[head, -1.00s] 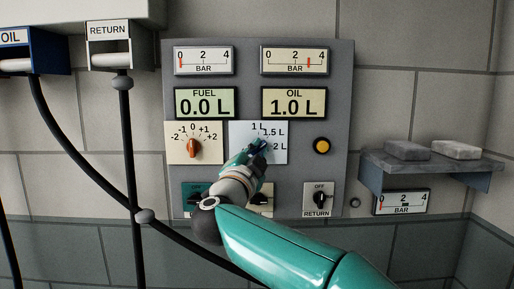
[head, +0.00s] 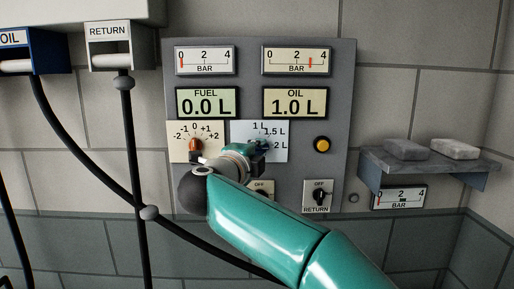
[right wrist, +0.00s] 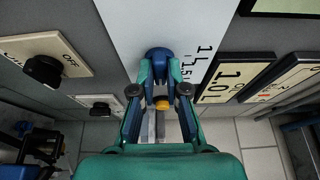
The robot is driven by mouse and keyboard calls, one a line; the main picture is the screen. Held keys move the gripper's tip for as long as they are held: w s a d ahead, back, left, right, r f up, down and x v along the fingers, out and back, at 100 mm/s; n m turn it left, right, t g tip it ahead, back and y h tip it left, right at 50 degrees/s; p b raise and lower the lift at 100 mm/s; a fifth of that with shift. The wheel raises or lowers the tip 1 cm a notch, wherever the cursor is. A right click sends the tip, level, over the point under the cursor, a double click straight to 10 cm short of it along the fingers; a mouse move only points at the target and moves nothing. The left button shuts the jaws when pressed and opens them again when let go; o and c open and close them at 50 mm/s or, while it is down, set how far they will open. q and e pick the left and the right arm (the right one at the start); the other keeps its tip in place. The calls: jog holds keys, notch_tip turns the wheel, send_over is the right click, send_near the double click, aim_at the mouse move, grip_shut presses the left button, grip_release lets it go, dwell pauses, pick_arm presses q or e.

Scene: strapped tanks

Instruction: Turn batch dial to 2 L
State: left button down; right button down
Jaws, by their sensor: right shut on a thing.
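The batch dial's white plate (head: 240,130), marked 1 L, 1.5 L and 2 L, is in the middle of the grey panel. My right gripper (head: 260,150) is at the dial, in front of its lower part. In the right wrist view my right gripper (right wrist: 160,72) has its two fingers closed on either side of the blue knob (right wrist: 159,54). In the head view the gripper mostly hides the knob, so I cannot tell which mark it points at. My left gripper is not in view.
The orange-red knob (head: 194,145) sits close left of my wrist. A yellow button (head: 321,144) and the RETURN switch (head: 319,195) are to the right. The oil display (head: 295,103) reads 1.0 L. Black hoses (head: 128,150) hang at left; a shelf (head: 425,165) juts out at right.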

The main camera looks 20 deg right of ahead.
jog(key=shift+f, duration=0.3)
jog(key=c, duration=1.6)
grip_release()
jog(key=o, duration=0.4)
jog(key=shift+d+r, duration=0.1)
jog(key=v, duration=1.2)
jog(key=shift+w, duration=0.1)
